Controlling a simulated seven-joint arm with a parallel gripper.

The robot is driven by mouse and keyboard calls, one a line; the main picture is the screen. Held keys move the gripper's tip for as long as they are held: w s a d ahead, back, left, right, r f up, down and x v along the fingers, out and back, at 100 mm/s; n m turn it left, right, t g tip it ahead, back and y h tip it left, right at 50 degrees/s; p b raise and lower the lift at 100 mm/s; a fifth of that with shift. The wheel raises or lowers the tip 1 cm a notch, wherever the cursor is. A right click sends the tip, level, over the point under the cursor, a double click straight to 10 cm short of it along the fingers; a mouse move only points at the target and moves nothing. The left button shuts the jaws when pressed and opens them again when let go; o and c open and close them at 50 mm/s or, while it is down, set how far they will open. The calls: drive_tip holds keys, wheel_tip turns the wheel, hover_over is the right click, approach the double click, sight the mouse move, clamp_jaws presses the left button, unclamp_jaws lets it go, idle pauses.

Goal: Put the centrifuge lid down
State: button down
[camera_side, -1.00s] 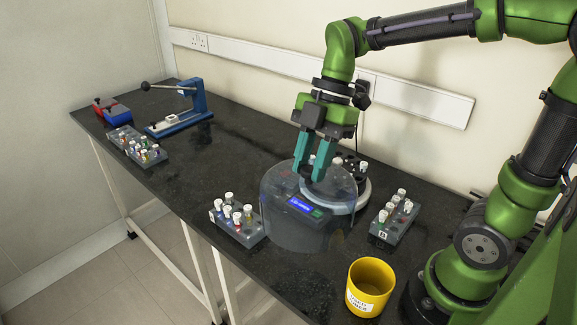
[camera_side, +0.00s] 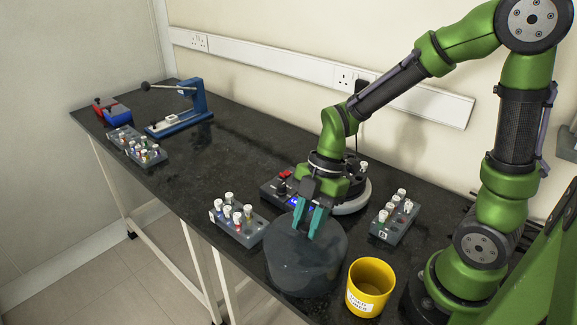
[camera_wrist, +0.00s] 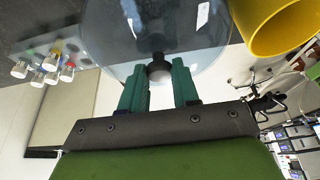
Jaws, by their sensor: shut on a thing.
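The centrifuge lid (camera_side: 306,262) is a grey see-through drum shape at the front of the bench, in front of the centrifuge. My gripper (camera_side: 306,231) points down at its top and is shut on its small dark knob. In the wrist view the knob (camera_wrist: 158,70) sits between the teal fingers (camera_wrist: 159,88), and the clear lid (camera_wrist: 195,28) spreads beyond. The lid looks level and low; I cannot tell whether its bottom touches the bench. The centrifuge (camera_side: 350,203), with its blue display, is uncovered behind, partly hidden by my wrist.
A yellow cup (camera_side: 370,287) stands close to the lid's right. A tube rack (camera_side: 238,222) is close to its left, and another rack (camera_side: 396,218) stands right of the centrifuge. The bench (camera_side: 215,175) is clear at the middle left. Its front edge is near the lid.

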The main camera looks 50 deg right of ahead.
drive_tip(key=shift+f, duration=0.15)
drive_tip(key=c, duration=0.8)
unclamp_jaws()
drive_tip(key=s+d+r+m+t, duration=0.1)
drive_tip(key=d+r+m+t, duration=0.1)
drive_tip(key=r+m, duration=0.3)
drive_tip(key=s+d+r+m+t+h, duration=0.1)
drive_tip(key=s+r+m+t, duration=0.1)
drive_tip(key=r+m, duration=0.3)
drive_tip(key=s+d+r+m+t+h, duration=0.1)
drive_tip(key=r+m, duration=0.4)
drive_tip(key=m, duration=0.7)
drive_tip(key=shift+s+d+t, duration=0.45)
drive_tip(key=shift+d+t, duration=0.35)
drive_tip(key=shift+t, duration=0.3)
